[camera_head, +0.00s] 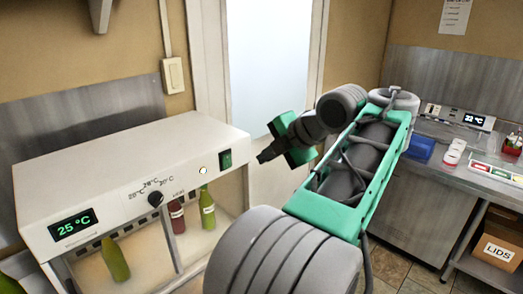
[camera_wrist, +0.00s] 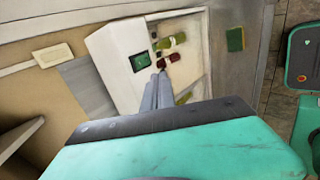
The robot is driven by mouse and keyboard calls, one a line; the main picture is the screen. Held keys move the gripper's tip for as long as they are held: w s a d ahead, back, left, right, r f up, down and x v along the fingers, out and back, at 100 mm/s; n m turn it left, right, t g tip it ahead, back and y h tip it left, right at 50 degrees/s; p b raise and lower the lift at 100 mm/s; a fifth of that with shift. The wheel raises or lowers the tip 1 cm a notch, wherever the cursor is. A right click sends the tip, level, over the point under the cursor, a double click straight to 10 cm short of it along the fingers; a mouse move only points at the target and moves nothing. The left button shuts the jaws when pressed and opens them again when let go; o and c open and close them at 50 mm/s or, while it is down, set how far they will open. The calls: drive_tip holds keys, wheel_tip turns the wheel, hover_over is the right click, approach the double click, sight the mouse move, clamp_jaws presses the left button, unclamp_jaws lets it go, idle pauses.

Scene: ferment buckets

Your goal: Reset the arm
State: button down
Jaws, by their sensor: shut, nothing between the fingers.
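My gripper (camera_head: 262,157) is in front of the right end of a white cabinet (camera_head: 110,165), apart from it, with its fingers pointing left. In the wrist view my fingers (camera_wrist: 158,92) lie together, shut and empty, and point toward the cabinet's corner by the green switch. My arm, green and grey, reaches up from the bottom middle of the head view and bends back left at the top. The cabinet has a display reading 25 °C (camera_head: 73,224), a black knob (camera_head: 155,199) and a green switch (camera_head: 225,160).
Green bottles (camera_head: 207,208) and a dark red bottle (camera_head: 177,216) stand inside the cabinet. A steel counter (camera_head: 440,155) at the right holds a blue tray (camera_head: 420,147) and small white cups. A LIDS box (camera_head: 497,251) sits below. A door (camera_head: 268,70) is behind my arm.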

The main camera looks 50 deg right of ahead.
drive_tip(key=w+a+f+m+g+y, duration=0.1)
drive_tip(key=w+a+f+m, duration=0.25)
drive_tip(key=a, duration=0.35)
drive_tip(key=w+a+f+m, duration=0.2)
drive_tip(key=w+a+f, duration=0.1)
drive_tip(key=w+a, duration=0.3)
drive_tip(key=w+a+f+m+g+y, duration=0.1)
drive_tip(key=w+a+f+m, duration=0.2)
drive_tip(key=a, duration=0.5)
drive_tip(key=s+a+f+m+g, duration=0.1)
drive_tip(key=s+a+f+m, duration=0.3)
drive_tip(key=a+f, duration=0.2)
drive_tip(key=s+a+f+m+g+h+b, duration=0.1)
drive_tip(key=s+a+f+m, duration=0.3)
drive_tip(key=s+a+f, duration=0.1)
drive_tip(key=a+f, duration=0.1)
drive_tip(key=a, duration=0.1)
drive_tip(key=shift+a+f+g, duration=0.3)
drive_tip(key=shift+f+g, duration=0.1)
drive_tip(key=shift+s, duration=0.1)
